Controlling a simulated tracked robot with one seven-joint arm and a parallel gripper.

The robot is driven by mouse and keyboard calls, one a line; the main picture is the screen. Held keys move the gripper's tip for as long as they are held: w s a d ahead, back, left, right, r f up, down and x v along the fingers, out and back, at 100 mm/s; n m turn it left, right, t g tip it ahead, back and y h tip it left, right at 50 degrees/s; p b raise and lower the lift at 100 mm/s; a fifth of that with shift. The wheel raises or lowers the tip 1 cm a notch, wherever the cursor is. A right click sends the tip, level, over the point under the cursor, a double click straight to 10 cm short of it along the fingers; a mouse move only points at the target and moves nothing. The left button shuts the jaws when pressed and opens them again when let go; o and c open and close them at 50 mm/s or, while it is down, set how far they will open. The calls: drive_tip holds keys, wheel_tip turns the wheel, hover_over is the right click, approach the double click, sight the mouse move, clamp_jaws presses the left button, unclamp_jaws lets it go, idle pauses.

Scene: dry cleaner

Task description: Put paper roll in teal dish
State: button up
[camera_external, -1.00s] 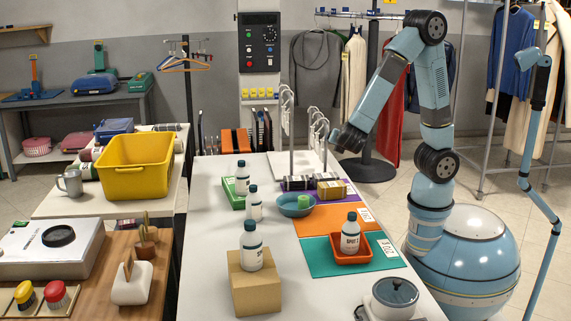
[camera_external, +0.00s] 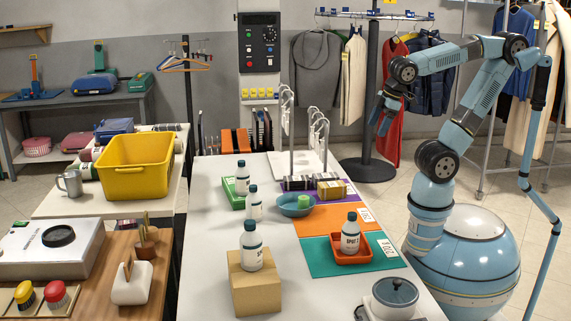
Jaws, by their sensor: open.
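My gripper (camera_external: 381,121) is raised behind and to the right of the dish, in front of the hanging red garment. It is open and apart from the dish and the table.
White bottles (camera_external: 254,203) stand left of the dish. Another bottle (camera_external: 351,235) stands in an orange tray (camera_external: 366,257) on a teal mat. A brown block (camera_external: 331,190) and dark striped items (camera_external: 297,183) lie behind the dish. Metal hooks (camera_external: 317,130) rise at the table's far end.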

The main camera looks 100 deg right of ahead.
drive_tip(key=shift+s+a+r+m+t+y, duration=0.3)
drive_tip(key=shift+a+r+t+y, duration=0.2)
drive_tip(key=shift+r, duration=0.25)
drive_tip(key=shift+s+a+r+m+t+y, duration=0.15)
drive_tip(key=shift+a+r+m+t+y, duration=0.2)
drive_tip(key=shift+r+t, duration=0.3)
